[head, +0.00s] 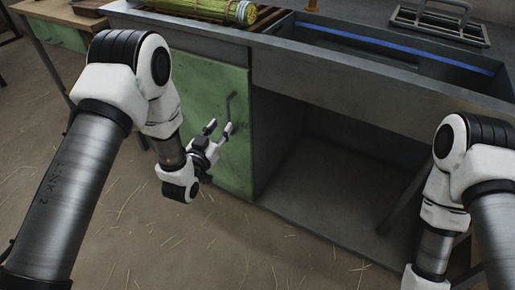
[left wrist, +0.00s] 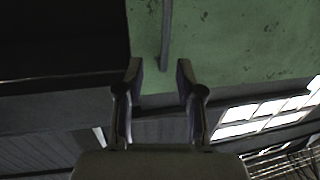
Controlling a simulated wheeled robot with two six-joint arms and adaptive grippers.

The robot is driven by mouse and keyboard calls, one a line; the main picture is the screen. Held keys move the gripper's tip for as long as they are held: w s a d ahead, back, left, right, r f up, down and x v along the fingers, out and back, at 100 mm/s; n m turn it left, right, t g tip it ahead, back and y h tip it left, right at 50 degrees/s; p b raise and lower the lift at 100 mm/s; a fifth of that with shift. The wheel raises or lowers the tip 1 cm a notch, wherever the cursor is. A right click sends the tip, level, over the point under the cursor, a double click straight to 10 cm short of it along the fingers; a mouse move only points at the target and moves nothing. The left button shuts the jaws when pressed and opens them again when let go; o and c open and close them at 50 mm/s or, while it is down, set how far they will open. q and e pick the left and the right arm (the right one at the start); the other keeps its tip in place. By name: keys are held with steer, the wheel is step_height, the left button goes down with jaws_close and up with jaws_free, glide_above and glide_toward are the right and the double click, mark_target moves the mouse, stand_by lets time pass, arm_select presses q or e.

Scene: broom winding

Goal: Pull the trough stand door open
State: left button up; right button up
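The green trough stand door (head: 222,168) is below the grey trough, left of the open bay, and looks flush with the stand's front. Its dark bar handle (head: 229,105) is upright near the door's right side. My left gripper (head: 219,129) is open just in front of the door, at the lower end of the handle. In the left wrist view, the two fingers (left wrist: 159,78) are apart and the handle (left wrist: 166,35) runs up between and beyond their tips; I cannot tell if they touch it. The door (left wrist: 235,40) fills the upper right there. My right gripper is out of view.
The grey trough (head: 400,75) with a blue line runs along the top. A yellow-green straw bundle (head: 215,8) and a metal rack (head: 440,20) are on top. The bay (head: 330,170) below is open and empty-looking. The floor (head: 230,245) before the door is clear except for straw.

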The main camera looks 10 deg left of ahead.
mark_target(228, 116)
arm_select(q)
steer(key=w+b, duration=0.1)
steer(key=w, duration=0.2)
steer(key=w+f+b, duration=0.1)
steer(key=w, duration=0.3)
steer(key=shift+w+d+f, duration=0.15)
steer(key=shift+d+f, duration=0.05)
steer(key=shift+w, duration=0.4)
steer(key=shift+r, duration=0.1)
jaws_close()
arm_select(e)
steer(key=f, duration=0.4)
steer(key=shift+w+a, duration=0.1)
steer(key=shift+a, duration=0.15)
arm_select(q)
steer(key=shift+s, duration=0.1)
